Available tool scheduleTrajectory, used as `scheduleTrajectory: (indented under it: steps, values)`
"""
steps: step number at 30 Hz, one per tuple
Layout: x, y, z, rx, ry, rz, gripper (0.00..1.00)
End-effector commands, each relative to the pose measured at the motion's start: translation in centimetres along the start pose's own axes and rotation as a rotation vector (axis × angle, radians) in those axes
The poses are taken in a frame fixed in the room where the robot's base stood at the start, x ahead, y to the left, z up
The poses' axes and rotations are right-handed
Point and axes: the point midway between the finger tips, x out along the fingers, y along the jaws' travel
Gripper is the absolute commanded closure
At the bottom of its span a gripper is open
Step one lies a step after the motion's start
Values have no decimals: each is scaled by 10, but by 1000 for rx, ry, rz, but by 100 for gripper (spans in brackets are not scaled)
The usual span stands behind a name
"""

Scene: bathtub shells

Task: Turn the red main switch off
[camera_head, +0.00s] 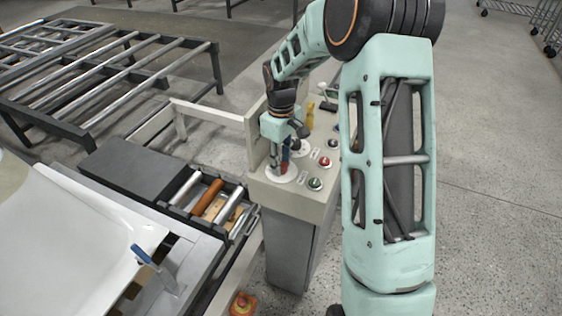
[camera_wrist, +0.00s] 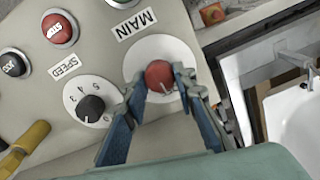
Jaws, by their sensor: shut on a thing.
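The red main switch (camera_wrist: 159,76) is a round red knob on a white disc (camera_wrist: 146,50), with a "MAIN" label beside it in the wrist view. A small pale mark shows on the knob's face near its lower edge. My gripper (camera_wrist: 160,84) has its blue fingers on both sides of the knob and is shut on it. In the head view my gripper (camera_head: 286,163) reaches down onto the near left corner of the control panel (camera_head: 262,185). The knob is mostly hidden by the fingers there.
A black speed dial (camera_wrist: 91,108) sits next to the main switch. A red stop button (camera_wrist: 60,28), a black jog button (camera_wrist: 14,63) and a yellow handle (camera_wrist: 28,140) are also on the panel. A roller conveyor (camera_head: 215,200) and white bathtub shell (camera_head: 70,240) lie left.

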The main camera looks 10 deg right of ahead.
Motion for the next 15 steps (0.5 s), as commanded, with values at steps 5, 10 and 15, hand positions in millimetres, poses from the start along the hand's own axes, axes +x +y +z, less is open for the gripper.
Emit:
scheduleTrajectory:
  steps: [5, 10, 15]
  values:
    - [0, 0, 0, -1, 1, 1, 72]
    - [0, 0, 0, 0, 1, 1, 57]
    - [0, 0, 0, 0, 0, 1, 57]
